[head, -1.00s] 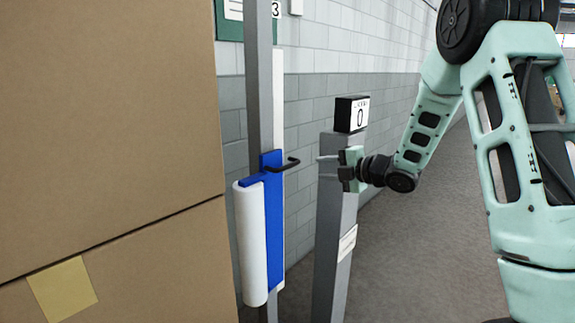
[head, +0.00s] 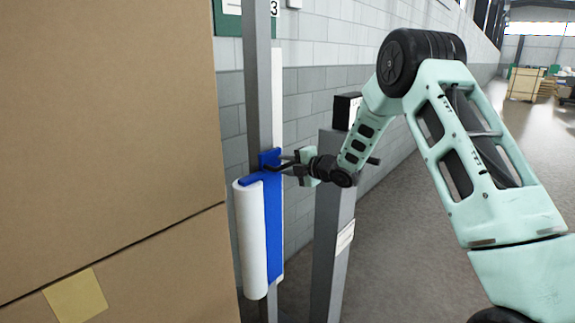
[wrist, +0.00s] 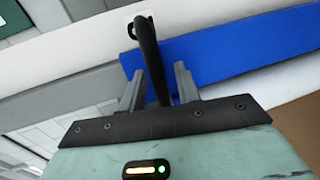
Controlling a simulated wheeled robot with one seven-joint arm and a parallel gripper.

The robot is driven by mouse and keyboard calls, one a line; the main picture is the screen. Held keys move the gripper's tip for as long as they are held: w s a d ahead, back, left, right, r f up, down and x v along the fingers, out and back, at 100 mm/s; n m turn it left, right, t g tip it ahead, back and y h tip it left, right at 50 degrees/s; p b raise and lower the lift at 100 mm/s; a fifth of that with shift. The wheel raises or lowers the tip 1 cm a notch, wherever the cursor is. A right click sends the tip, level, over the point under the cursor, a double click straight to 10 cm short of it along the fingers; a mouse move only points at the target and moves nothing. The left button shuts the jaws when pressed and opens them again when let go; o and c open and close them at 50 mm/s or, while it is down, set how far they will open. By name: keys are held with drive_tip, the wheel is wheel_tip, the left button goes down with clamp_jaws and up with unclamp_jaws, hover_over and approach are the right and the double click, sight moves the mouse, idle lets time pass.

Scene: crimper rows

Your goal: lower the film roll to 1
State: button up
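The white film roll (head: 252,240) hangs upright on a blue carriage (head: 272,222) on a grey upright post (head: 257,100). A black bar handle (wrist: 150,55) sticks out of the carriage side. My gripper (head: 288,164) is at this handle. In the wrist view the two fingers of my gripper (wrist: 159,70) stand apart on either side of the handle, with a gap visible at least on the right. A sign with a 3 (head: 274,9) shows near the top of the post. No 1 mark is visible.
Large cardboard boxes (head: 110,130) fill the left side, close to the roll. A grey pillar (head: 330,235) with a black box (head: 346,108) on top stands behind my forearm; its display is mostly hidden. A block wall (head: 310,80) is behind. Open floor (head: 400,260) lies right.

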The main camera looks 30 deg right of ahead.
clamp_jaws()
drive_tip(key=b, duration=3.8)
approach(279, 271)
drive_tip(key=w, duration=0.1)
drive_tip(key=w+a, duration=0.1)
drive_tip(key=w, duration=0.1)
drive_tip(key=w+a, duration=0.1)
drive_tip(key=shift+w+r, duration=0.1)
drive_tip(key=shift+w, duration=0.3)
drive_tip(key=shift+f+b, duration=0.6)
drive_tip(key=shift+f, duration=0.05)
drive_tip(key=shift+f, duration=0.1)
unclamp_jaws()
